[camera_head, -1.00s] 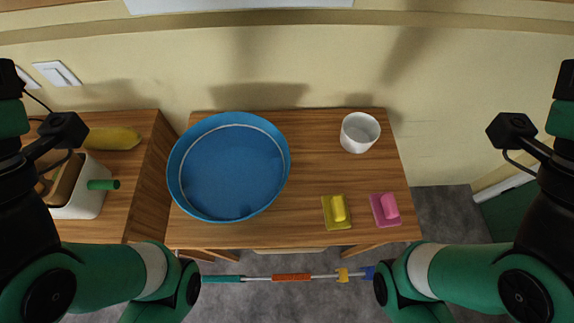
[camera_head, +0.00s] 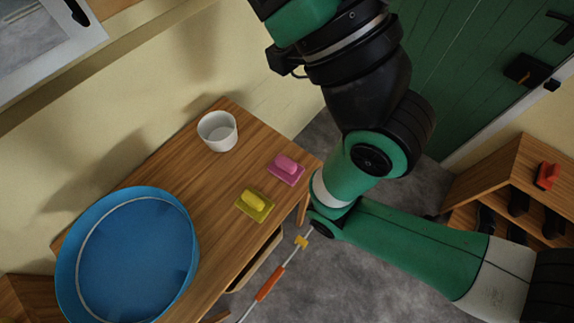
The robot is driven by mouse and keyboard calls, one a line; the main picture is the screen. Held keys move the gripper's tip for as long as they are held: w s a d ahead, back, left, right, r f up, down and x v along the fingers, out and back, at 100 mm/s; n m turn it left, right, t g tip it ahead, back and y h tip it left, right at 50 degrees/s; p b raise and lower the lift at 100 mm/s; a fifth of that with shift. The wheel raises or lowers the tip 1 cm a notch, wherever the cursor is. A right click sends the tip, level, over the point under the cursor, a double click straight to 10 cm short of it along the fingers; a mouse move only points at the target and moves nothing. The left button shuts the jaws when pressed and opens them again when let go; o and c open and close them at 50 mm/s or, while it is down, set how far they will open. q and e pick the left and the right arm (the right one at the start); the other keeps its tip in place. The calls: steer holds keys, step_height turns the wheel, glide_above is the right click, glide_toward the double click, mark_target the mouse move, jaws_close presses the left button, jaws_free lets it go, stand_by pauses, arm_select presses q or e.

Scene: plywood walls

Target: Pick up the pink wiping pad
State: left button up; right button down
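The pink wiping pad (camera_head: 286,169) lies flat on the wooden table (camera_head: 205,200), near its right corner in the head view. It has a raised pink grip on a flat pink base. A similar yellow pad (camera_head: 255,205) lies just below and left of it. My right arm stands to the right of the table, its links close to the table's right corner and apart from the pink pad. Neither gripper's fingertips show in this view. My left arm is out of frame.
A blue basin (camera_head: 130,265) fills the table's left part, and a white cup (camera_head: 217,130) stands near the back edge. A stick with orange and yellow parts (camera_head: 270,283) is beside the table. A wooden shelf (camera_head: 510,165) with shoes is at right, near a green door (camera_head: 450,60).

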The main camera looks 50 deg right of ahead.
jaws_free()
stand_by(0.6)
